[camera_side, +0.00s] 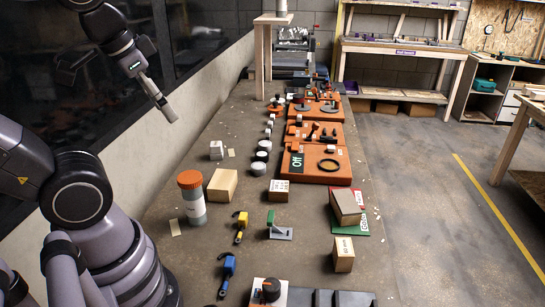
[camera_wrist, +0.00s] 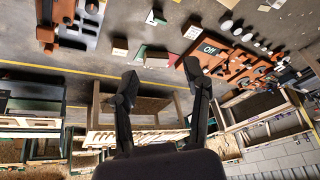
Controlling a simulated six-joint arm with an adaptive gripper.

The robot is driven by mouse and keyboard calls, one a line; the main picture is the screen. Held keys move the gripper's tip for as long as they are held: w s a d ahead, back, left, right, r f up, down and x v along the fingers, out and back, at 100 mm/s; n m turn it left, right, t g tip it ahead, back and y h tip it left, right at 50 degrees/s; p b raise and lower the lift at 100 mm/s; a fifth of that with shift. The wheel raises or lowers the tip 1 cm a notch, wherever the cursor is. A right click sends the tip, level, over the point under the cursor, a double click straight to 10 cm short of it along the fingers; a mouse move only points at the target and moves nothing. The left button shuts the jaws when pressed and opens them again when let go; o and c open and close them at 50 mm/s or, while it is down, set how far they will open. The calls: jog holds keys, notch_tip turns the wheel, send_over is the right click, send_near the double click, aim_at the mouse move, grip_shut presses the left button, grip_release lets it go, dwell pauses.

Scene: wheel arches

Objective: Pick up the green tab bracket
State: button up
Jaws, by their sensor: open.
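The green tab bracket (camera_side: 279,232) stands on the grey bench, with an upright green tab on a flat grey base. In the wrist view, a small green and pale piece (camera_wrist: 155,18) near the top looks like this bracket. My gripper (camera_wrist: 161,77) is open and empty, with its two dark fingers spread apart. In the side view my gripper (camera_side: 166,110) is raised at the upper left, far from the bracket and well above the bench. Nothing covers the bracket in the side view.
Yellow (camera_side: 240,226) and blue (camera_side: 227,272) parts lie left of the bracket. An orange-capped bottle (camera_side: 192,197) and wooden block (camera_side: 222,186) stand behind left. Another block (camera_side: 343,254) and a brown box (camera_side: 346,206) are to the right. Orange panels (camera_side: 316,165) lie farther back.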

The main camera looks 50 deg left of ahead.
jog(key=w+a+f+m+g+y, duration=0.5)
jog(key=a+f+y, duration=0.1)
jog(key=a, duration=0.1)
jog(key=m+t+y, duration=0.3)
jog(key=m+t, duration=0.7)
jog(key=m, duration=1.1)
send_over(271, 216)
notch_tip(271, 216, down, 23)
jog(key=shift+s+r, duration=0.1)
jog(key=shift+s, duration=0.05)
notch_tip(271, 216, down, 4)
jog(key=shift+d+r+m, duration=0.1)
jog(key=shift+r+m, duration=0.1)
jog(key=shift+m, duration=0.1)
jog(key=shift+f, duration=0.65)
notch_tip(271, 216, down, 3)
jog(key=shift+r, duration=0.1)
jog(key=shift+x, duration=1.5)
jog(key=shift+r, duration=0.1)
